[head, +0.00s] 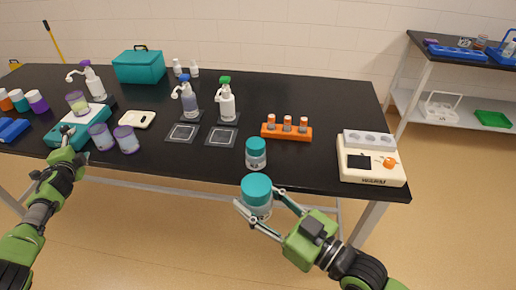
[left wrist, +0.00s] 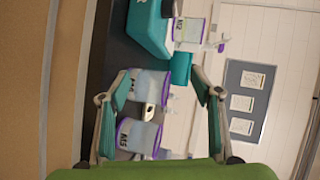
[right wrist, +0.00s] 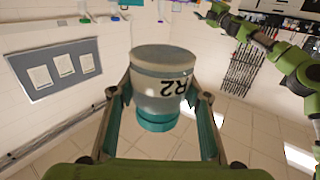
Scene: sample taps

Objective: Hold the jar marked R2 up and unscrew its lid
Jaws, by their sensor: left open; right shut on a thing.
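The jar marked R2 (right wrist: 160,85) is clear with a teal lid (head: 256,186). My right gripper (head: 259,206) is shut around its body and holds it up in front of the table's front edge, lid on top. In the right wrist view the R2 label reads upside down and the teal lid (right wrist: 157,121) is on the jar. My left gripper (head: 66,143) is open and empty at the far left, by the teal device on the table.
Another teal-lidded jar (head: 256,154) stands near the table's front edge, just behind the held one. An orange rack (head: 287,132) and a white device with an orange knob (head: 371,175) stand to the right. Purple-lidded jars (head: 127,139) stand near the left gripper.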

